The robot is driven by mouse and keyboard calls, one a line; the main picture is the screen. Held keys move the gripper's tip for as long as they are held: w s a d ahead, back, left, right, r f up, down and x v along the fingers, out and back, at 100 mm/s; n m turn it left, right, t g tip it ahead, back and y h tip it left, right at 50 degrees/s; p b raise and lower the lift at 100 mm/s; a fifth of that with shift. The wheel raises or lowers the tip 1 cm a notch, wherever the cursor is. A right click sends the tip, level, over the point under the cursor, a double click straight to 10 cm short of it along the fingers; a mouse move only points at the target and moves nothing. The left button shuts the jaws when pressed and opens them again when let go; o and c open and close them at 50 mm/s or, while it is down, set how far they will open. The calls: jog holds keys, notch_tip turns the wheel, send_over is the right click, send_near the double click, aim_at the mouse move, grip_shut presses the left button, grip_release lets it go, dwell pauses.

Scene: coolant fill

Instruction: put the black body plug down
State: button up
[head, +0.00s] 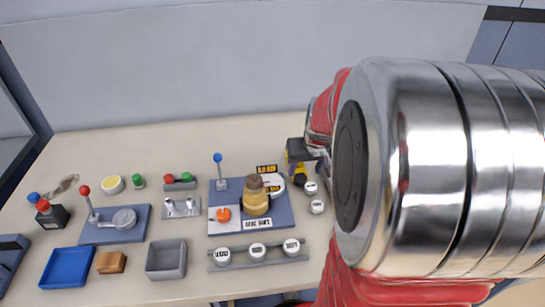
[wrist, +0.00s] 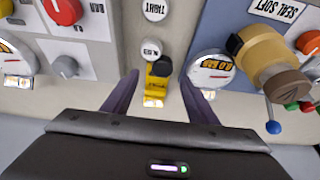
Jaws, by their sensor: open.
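The black body plug (wrist: 164,66) is a small dark round piece beside a yellow block (wrist: 157,84) in the wrist view. In the head view the plug (head: 300,180) shows low under my gripper, near the white round caps. My gripper (wrist: 160,78) is open, with one finger on each side of the yellow block and the plug. I see no finger touching the plug. I cannot tell whether the plug rests on the block or on the table. In the head view my gripper (head: 303,152) is partly hidden by my arm.
A blue fixture (head: 285,215) with a tan cylinder (head: 256,198) and a round gauge (wrist: 210,68) stands close by. White labelled caps (head: 310,187) lie near the plug. A grey rail (head: 240,262) holds more caps. Levers, a blue tray (head: 67,268) and a grey bin (head: 166,262) are further left.

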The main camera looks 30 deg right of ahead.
aim_at(301, 177)
jog(key=shift+f, duration=0.25)
jog(key=shift+x, duration=2.5)
jog(key=shift+a, duration=0.15)
jog(key=shift+c, duration=0.5)
jog(key=c, duration=1.1)
jog(key=shift+r, duration=0.1)
notch_tip(301, 177, up, 10)
